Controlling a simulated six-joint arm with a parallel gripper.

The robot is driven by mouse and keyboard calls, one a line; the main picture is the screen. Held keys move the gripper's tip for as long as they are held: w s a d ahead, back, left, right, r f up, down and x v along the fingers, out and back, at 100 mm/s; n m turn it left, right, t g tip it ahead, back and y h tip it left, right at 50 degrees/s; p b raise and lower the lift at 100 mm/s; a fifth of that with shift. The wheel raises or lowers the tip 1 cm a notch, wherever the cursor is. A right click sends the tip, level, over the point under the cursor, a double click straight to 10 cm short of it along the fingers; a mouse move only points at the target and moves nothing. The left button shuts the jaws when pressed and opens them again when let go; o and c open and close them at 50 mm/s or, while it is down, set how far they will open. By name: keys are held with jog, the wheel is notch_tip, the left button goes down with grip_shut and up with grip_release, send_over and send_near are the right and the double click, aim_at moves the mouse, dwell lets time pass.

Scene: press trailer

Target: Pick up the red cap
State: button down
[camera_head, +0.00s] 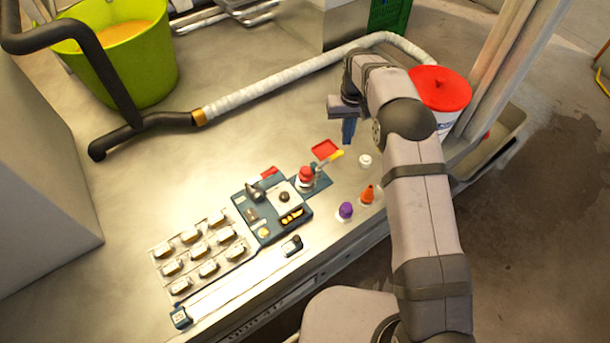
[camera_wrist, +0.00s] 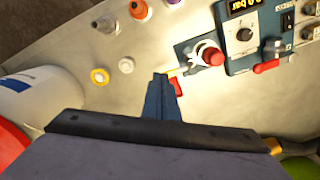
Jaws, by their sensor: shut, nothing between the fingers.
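A round red cap (camera_head: 306,173) sits on a white piece on a small blue plate at the right end of the blue panel. In the wrist view the same red cap (camera_wrist: 211,56) is right of the fingers, with a white ring beside it. My gripper (camera_head: 348,132) is above the table, up and right of the cap in the head view, apart from it. Its blue fingers (camera_wrist: 160,80) are shut and empty, pointing down. A flat red square (camera_head: 325,149) lies near the cap; the fingers partly hide it in the wrist view.
A white piece (camera_head: 365,160), an orange cone (camera_head: 367,194) and a purple-topped piece (camera_head: 346,211) stand to the right. The blue panel (camera_head: 272,208) has knobs and a gauge. A red-lidded bucket (camera_head: 440,88) is behind my arm.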

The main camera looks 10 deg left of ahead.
jog(key=c, duration=1.1)
grip_release()
